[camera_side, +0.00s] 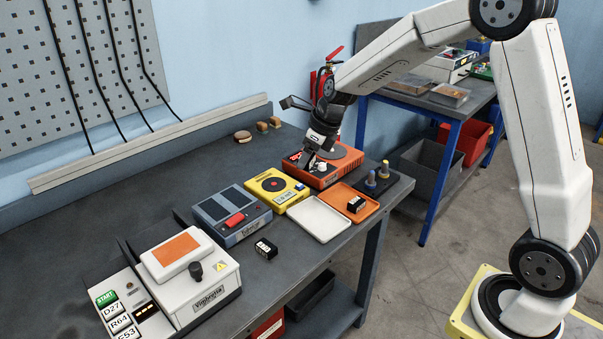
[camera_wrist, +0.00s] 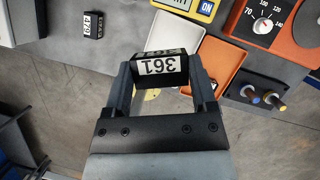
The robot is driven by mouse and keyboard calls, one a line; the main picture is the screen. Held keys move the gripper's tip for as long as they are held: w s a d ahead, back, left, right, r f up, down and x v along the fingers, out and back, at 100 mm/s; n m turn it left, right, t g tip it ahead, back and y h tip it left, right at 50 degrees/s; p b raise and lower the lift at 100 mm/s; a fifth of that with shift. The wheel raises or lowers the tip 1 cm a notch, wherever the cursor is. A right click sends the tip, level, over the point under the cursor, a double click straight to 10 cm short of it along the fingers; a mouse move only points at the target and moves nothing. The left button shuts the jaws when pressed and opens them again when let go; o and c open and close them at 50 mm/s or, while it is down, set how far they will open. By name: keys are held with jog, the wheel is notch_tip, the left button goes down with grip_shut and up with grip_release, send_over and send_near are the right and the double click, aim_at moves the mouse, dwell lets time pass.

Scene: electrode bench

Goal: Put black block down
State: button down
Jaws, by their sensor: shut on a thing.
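In the side view my gripper (camera_side: 306,160) is in front of the orange hot plate unit (camera_side: 325,172); the held block is too small to make out there. A second black block (camera_side: 265,249) stands on the bench, labelled 479 in the wrist view (camera_wrist: 93,25). A third black block (camera_side: 355,204) lies in the orange tray (camera_side: 343,196).
The white tray (camera_side: 318,219) looks empty in the side view. Left of it are a yellow unit (camera_side: 274,187) and a grey unit with a red switch (camera_side: 230,214). Several knobbed plugs (camera_side: 377,178) stand right of the orange tray. The bench's front edge is close by.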

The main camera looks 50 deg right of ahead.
jog(key=w+f, duration=0.4)
jog(key=w, duration=0.5)
send_near(271, 183)
jog(key=shift+w+a+f, duration=0.45)
jog(key=shift+a+f, duration=0.15)
jog(key=shift+f, duration=0.1)
jog(key=shift+w+f, duration=0.4)
jog(key=shift+w+f, duration=0.25)
jog(key=shift+f, duration=1.6)
jog(key=shift+f, duration=0.15)
grip_release()
